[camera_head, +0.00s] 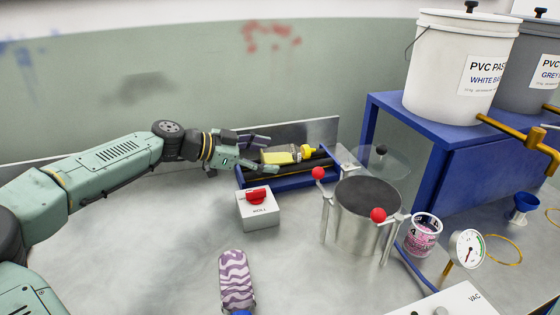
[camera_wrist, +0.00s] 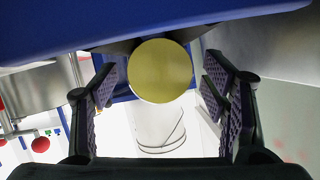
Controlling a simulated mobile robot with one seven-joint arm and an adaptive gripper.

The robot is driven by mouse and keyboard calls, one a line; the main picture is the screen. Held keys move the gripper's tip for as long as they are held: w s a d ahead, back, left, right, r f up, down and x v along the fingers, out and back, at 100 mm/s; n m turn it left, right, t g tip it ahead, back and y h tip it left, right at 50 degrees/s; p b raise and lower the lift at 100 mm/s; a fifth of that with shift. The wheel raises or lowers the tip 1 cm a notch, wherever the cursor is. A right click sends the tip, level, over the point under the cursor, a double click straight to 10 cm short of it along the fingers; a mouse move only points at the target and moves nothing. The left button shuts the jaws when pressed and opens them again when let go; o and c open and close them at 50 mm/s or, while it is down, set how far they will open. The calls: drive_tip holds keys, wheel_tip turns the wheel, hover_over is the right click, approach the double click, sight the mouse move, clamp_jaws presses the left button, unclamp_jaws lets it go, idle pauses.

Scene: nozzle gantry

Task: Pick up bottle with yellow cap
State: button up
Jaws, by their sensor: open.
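The bottle (camera_head: 279,157) lies on its side in the blue roller rack and has a pale yellowish body with a label. Its yellow cap (camera_head: 307,151) points right, away from my gripper. My gripper (camera_head: 264,152) is open at the bottle's left end, one finger on the far side and one on the near side. In the wrist view, a round yellow end, seemingly the bottle (camera_wrist: 160,71), shows between the spread fingers of my gripper (camera_wrist: 159,88). A gap shows on both sides of it.
The blue roller rack (camera_head: 292,184) stands against a low metal backboard. A switch box (camera_head: 258,212) with a red knob sits in front, and a steel pot (camera_head: 364,225) with red-knobbed clamps stands to the right. A patterned purple object (camera_head: 236,278) lies nearer. The left tabletop is clear.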

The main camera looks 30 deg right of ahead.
drive_tip(key=shift+r, duration=0.1)
drive_tip(key=c, duration=1.3)
wheel_tip(320, 180, up, 10)
drive_tip(key=shift+f+b, duration=0.1)
drive_tip(key=shift+b, duration=0.65)
